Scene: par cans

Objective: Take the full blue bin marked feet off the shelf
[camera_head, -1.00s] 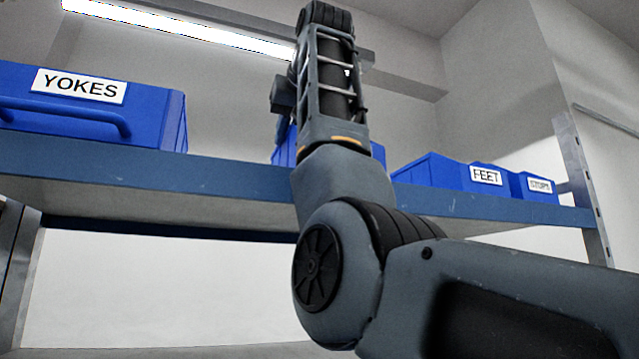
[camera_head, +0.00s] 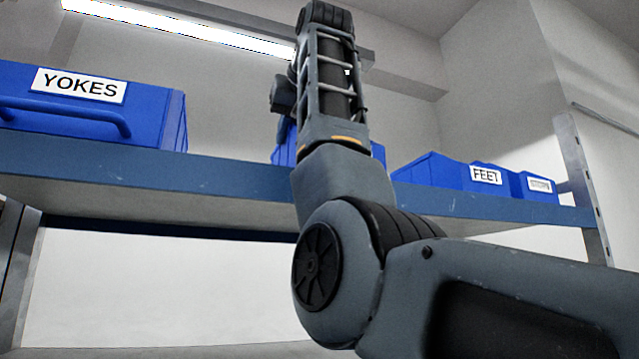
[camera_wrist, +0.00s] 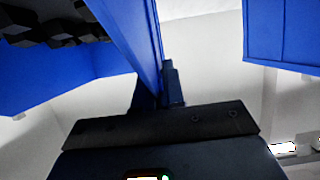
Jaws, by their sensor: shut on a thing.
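The blue bin labelled FEET (camera_head: 485,177) stands on the shelf (camera_head: 470,206) at right in the head view; its contents are hidden there. My gripper (camera_wrist: 158,90) is shut on the thin wall of a blue bin (camera_wrist: 128,30) in the wrist view. Dark blocky pieces (camera_wrist: 45,28) show inside that bin at upper left. No label shows on it, so I cannot tell which bin it is. In the head view my arm hides the gripper and most of a blue bin (camera_head: 283,150) at the middle.
A blue bin labelled YOKES (camera_head: 90,110) stands at left on the shelf. A smaller blue bin (camera_head: 530,190) with a blurred label is right of FEET, near the shelf post (camera_head: 580,185). Another blue bin (camera_wrist: 285,35) is apart at right in the wrist view.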

